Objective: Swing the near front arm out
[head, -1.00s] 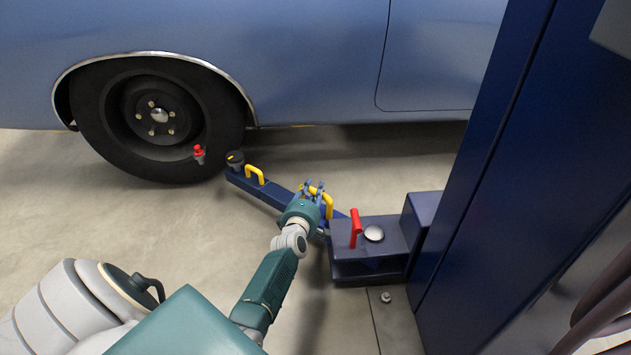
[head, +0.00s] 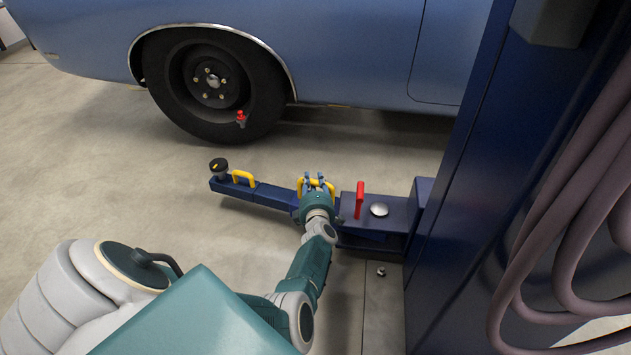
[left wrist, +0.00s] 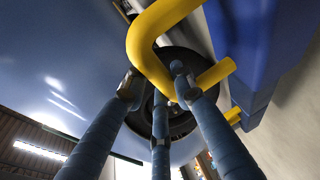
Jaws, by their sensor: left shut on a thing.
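The near front arm (head: 270,195) is a dark blue lift arm running left from its bracket at the lift post, clear of the car's wheel. A black round pad (head: 218,168) stands on its far left end. It carries two yellow handles, an outer one (head: 243,178) and an inner one nearer the pivot. My left gripper (head: 316,181) is shut on the inner yellow handle, whose bend also shows between the fingers in the left wrist view (left wrist: 150,40). A red lever (head: 359,199) stands upright on the bracket beside a silver pivot cap (head: 379,209).
The dark blue post (head: 470,180) and thick hoses (head: 570,220) close off the right. The floor left of the arm is bare.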

